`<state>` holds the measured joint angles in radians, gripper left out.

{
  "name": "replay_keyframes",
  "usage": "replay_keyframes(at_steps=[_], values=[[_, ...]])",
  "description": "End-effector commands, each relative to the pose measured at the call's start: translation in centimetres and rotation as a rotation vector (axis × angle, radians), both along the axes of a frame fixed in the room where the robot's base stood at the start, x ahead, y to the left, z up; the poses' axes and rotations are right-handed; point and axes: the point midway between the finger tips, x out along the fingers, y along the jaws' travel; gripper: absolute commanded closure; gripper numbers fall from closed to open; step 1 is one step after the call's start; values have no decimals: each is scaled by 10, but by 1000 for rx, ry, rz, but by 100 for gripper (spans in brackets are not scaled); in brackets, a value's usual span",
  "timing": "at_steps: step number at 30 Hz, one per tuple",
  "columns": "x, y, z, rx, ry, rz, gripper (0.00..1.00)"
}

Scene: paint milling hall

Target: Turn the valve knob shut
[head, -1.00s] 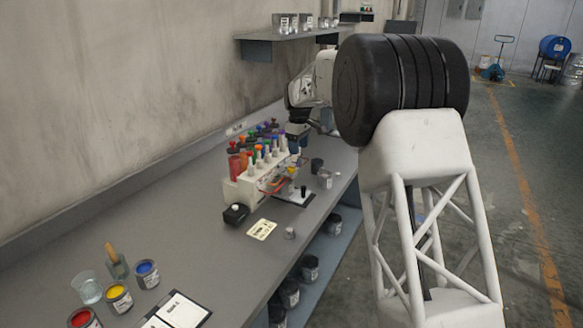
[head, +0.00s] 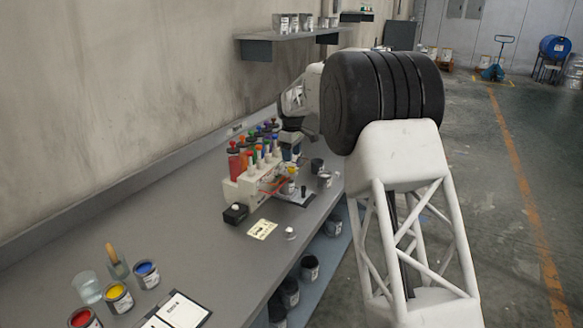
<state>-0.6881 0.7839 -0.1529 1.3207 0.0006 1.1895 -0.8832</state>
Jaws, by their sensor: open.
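A white dispenser (head: 236,194) stands on the grey bench. It carries rows of small canisters with coloured tops, red, blue, green and orange. Small red and yellow parts (head: 272,184) show at its front right side, above a dark and white plate. I cannot tell which of these small parts is the valve knob. My gripper (head: 290,150) points down at the far side of the dispenser, close behind the canisters. It is open, and its fingertips are mostly hidden by the canisters. I cannot tell whether it touches anything.
A small black box (head: 236,213), a label card (head: 262,229) and a small pale knob-like piece (head: 291,233) lie in front of the dispenser. Dark cups (head: 317,165) stand to its right. Paint cans (head: 146,274) and a clipboard (head: 182,312) are nearer. A wall shelf (head: 290,40) hangs above.

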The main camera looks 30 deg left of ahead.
Motion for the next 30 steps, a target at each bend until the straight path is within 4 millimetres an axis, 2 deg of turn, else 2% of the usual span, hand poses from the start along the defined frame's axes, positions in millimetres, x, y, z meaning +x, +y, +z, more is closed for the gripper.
replay_keyframes(at_steps=[13,27,30], values=[[0,0,-50,1,1,1,43],[0,0,-58,2,0,1,43],[0,0,-58,2,0,1,59]])
